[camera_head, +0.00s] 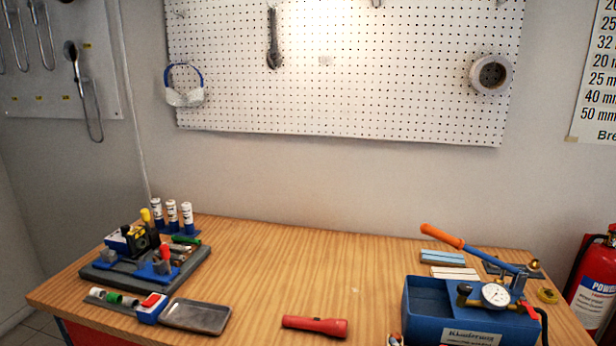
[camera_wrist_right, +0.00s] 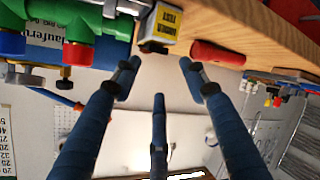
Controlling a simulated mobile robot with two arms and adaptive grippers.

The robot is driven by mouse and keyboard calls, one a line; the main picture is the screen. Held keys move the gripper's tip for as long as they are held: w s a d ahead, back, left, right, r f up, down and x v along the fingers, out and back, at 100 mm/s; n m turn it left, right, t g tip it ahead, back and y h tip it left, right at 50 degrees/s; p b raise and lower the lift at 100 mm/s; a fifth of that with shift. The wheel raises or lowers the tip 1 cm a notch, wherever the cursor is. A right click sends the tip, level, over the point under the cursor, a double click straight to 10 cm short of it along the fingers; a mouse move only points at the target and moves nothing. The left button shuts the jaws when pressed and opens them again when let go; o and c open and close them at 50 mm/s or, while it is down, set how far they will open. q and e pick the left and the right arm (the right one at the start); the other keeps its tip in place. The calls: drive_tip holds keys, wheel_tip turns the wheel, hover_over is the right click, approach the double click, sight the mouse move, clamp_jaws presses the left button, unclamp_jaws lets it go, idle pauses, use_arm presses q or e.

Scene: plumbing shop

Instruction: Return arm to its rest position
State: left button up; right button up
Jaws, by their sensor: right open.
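My right gripper (camera_wrist_right: 158,80) shows in the right wrist view with its blue-and-black fingers spread apart. Nothing is between the fingers, and the wall shows behind them. The red flashlight (camera_wrist_right: 216,54) shows in that view beyond the fingertips, apart from them. In the head view the flashlight (camera_head: 316,326) lies on the front of the wooden workbench (camera_head: 300,260). Neither arm nor gripper shows in the head view. My left gripper is in no view.
A blue test pump (camera_head: 425,298) with a gauge and an orange-ended lever stands at the right. A grey fixture base (camera_head: 188,268) and a grey tray (camera_head: 195,316) are at the left. The bench middle is clear. Green pipework (camera_wrist_right: 75,18) and a labelled box (camera_wrist_right: 165,22) show in the wrist view.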

drive_tip(key=s+d+f+m+g, duration=0.1)
drive_tip(key=s+f+m+g, duration=0.1)
drive_tip(key=s+f+g, duration=0.5)
drive_tip(key=s+d+f+m, duration=0.1)
drive_tip(key=s+f+m, duration=0.25)
drive_tip(key=s, duration=0.65)
drive_tip(key=s+d+f+m+g, duration=0.1)
drive_tip(key=s+f+g, duration=0.3)
drive_tip(key=s+f, duration=0.4)
wheel_tip(320, 180, down, 25)
drive_tip(key=s, duration=0.3)
drive_tip(key=s+d+f+g, duration=0.2)
drive_tip(key=s+f, duration=1.4)
drive_tip(key=shift+s+d, duration=0.3)
drive_tip(key=shift+d, duration=0.05)
